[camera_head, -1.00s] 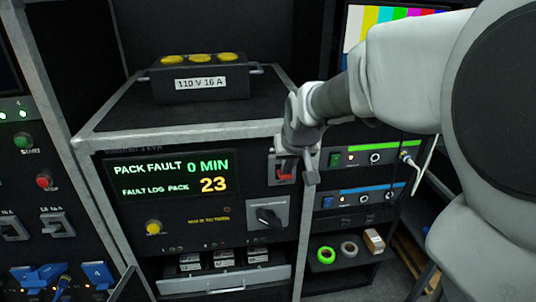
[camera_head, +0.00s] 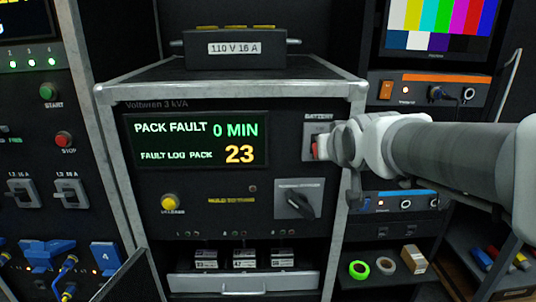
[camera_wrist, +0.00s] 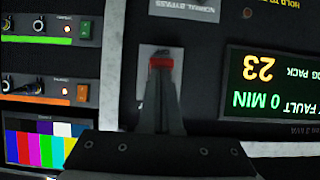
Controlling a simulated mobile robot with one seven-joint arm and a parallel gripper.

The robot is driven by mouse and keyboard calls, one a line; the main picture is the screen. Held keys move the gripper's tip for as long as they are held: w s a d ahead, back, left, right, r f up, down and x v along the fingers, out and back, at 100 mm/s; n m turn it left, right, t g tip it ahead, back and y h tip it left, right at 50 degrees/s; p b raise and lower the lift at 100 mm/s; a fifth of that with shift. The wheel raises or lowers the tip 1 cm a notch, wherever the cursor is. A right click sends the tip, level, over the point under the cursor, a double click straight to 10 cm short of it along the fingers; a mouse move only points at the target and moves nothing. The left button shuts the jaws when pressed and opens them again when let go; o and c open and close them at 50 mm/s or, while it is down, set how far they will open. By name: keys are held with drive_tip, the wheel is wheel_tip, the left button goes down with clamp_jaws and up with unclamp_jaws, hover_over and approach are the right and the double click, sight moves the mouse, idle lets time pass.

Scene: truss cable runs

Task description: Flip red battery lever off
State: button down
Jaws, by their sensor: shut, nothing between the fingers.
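The red battery lever (camera_head: 317,148) sits on a pale plate under the word BATTERY, at the upper right of the black power unit's front panel (camera_head: 200,190). My gripper (camera_head: 335,149) is at the lever from the right and hides part of it in the head view. In the wrist view, which is upside down, the red lever (camera_wrist: 161,62) shows just beyond the tips of my gripper (camera_wrist: 161,76). The fingers are together with nothing between them. I cannot tell whether they touch the lever. The display (camera_head: 195,141) reads PACK FAULT, 0 MIN and 23.
A rotary switch (camera_head: 297,201) is below the lever, and a yellow button (camera_head: 169,203) is at lower left. A rack with a colour-bar screen (camera_head: 440,30) stands to the right. An open drawer (camera_head: 243,281) juts out below. A breaker panel (camera_head: 40,150) is at left.

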drive_tip(key=shift+f, duration=0.2)
drive_tip(key=shift+r, duration=0.8)
drive_tip(key=shift+s+r+p, duration=0.1)
drive_tip(key=shift+s+p, duration=0.1)
drive_tip(key=shift+p, duration=0.1)
